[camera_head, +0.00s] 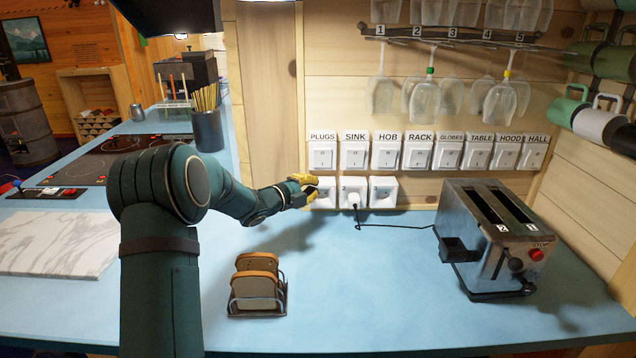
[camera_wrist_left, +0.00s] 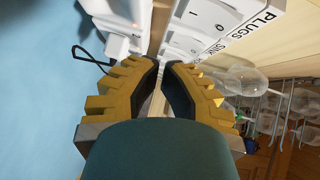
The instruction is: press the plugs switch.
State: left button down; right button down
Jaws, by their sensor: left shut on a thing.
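The plugs switch (camera_head: 322,155) is a white wall switch at the left end of a labelled row. In the left wrist view it is at the top (camera_wrist_left: 205,14), beside its label. My left gripper (camera_head: 309,187) has yellow fingers and is just below the plugs switch, in front of the leftmost socket (camera_head: 322,195), partly covering it. In the left wrist view the fingertips (camera_wrist_left: 167,67) are close together, facing the wall between sockets and switches. I cannot make out what lies between them, or whether they touch the wall. My right gripper is not in view.
A toaster (camera_head: 490,240) stands right on the blue counter (camera_head: 370,290), its black cord running to a plug in the middle socket (camera_head: 353,188). A toast rack (camera_head: 257,285) with bread stands in front. Glasses (camera_head: 425,100) hang above the switches.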

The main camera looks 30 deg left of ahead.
pick_arm(q)
jog(key=shift+s+a+f, duration=0.15)
jog(key=shift+s+a, duration=0.05)
jog(key=shift+s, duration=0.7)
jog(key=shift+s+a+f, duration=0.15)
jog(key=shift+s+a, duration=0.1)
jog(key=shift+s, duration=0.6)
jog(key=shift+s+a+f, duration=0.15)
jog(key=shift+s+a, duration=0.05)
jog(key=shift+s, duration=0.7)
